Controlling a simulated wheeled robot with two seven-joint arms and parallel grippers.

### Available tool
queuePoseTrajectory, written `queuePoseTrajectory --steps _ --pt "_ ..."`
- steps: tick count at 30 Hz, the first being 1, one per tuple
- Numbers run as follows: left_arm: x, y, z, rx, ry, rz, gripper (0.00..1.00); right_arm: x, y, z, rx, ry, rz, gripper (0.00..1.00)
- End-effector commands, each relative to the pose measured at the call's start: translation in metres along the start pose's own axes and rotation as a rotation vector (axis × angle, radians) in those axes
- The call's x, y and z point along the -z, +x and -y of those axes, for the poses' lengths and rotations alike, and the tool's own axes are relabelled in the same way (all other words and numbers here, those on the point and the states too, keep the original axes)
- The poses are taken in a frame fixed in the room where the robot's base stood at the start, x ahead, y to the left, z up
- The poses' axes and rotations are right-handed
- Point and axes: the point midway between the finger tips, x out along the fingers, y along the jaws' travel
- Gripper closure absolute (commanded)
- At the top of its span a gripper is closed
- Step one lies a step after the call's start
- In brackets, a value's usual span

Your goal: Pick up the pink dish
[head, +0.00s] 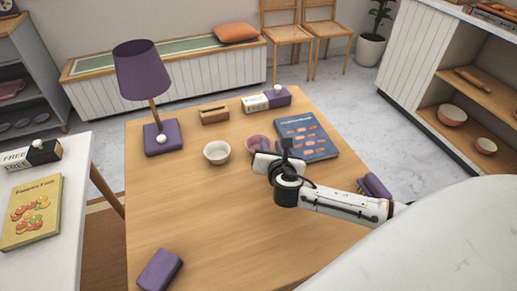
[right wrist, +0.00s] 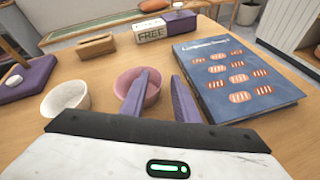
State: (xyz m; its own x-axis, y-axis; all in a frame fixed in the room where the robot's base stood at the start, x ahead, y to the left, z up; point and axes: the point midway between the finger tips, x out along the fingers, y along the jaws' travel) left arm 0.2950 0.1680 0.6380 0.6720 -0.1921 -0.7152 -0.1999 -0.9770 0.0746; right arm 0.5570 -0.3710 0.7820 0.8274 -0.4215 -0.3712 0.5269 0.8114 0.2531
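The pink dish (head: 253,142) is a small bowl on the wooden table, partly hidden by my right gripper (head: 270,158) in the head view. In the right wrist view the pink dish (right wrist: 127,78) shows ahead and to the left. My left gripper is not in view.
A white bowl (head: 217,153) stands left of the dish, and a blue book (head: 308,139) lies to its right. A wooden holder (head: 214,115), a box marked FREE (right wrist: 150,30) and a purple lamp (head: 141,72) stand behind. The table's front middle is clear.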

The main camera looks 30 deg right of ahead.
Motion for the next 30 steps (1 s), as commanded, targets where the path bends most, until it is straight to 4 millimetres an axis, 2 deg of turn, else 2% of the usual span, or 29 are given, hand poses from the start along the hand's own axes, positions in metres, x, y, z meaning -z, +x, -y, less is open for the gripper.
queuePoseTrajectory --steps 8,12,13,25,30 --pt "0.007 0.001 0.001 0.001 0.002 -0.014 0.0 0.0 0.003 -0.001 -0.001 0.001 0.0 0.74" --pt "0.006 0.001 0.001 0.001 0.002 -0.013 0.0 0.0 0.003 0.0 -0.001 0.001 -0.001 0.98" --pt "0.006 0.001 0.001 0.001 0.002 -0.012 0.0 0.0 0.003 0.0 -0.001 0.001 -0.001 1.0" --pt "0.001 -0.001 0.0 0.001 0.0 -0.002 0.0 -0.001 0.002 -0.001 -0.001 0.0 -0.001 1.0" --pt "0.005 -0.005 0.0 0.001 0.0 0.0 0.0 -0.023 -0.006 -0.007 -0.003 0.002 0.003 1.0"
